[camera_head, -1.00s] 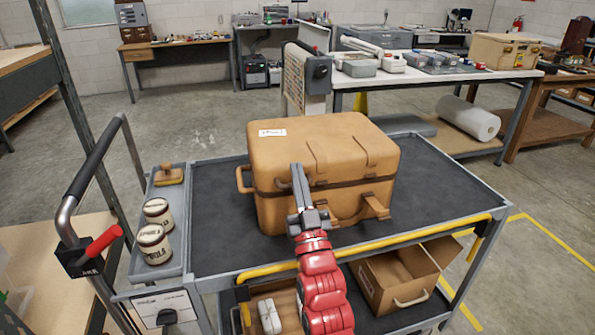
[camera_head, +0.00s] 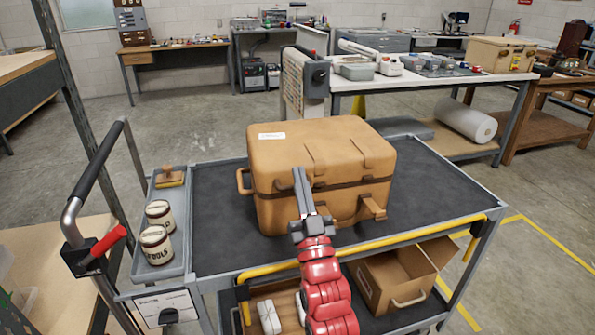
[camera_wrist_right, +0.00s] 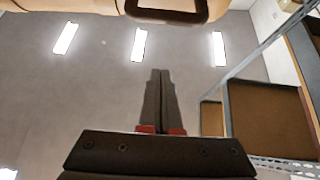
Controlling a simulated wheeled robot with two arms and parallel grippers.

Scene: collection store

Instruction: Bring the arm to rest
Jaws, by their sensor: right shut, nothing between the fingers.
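My right gripper (camera_head: 300,190) shows in the head view at the end of my red right arm, in front of the tan case (camera_head: 290,152). Its fingers are together with nothing between them and point away toward the case. In the right wrist view the shut fingers (camera_wrist_right: 157,102) point up the picture, with the ceiling behind them. Part of the case and its dark-edged handle (camera_wrist_right: 168,8) show along the top of that view. I cannot tell whether the fingertips touch the case. My left gripper is in neither view.
The case stands on a dark-topped cart (camera_head: 440,185) with a yellow front rail (camera_head: 360,244). Two labelled jars (camera_head: 157,245) and a wooden-handled item (camera_head: 170,176) sit in its left side tray. An open cardboard box (camera_head: 395,280) is on the lower shelf.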

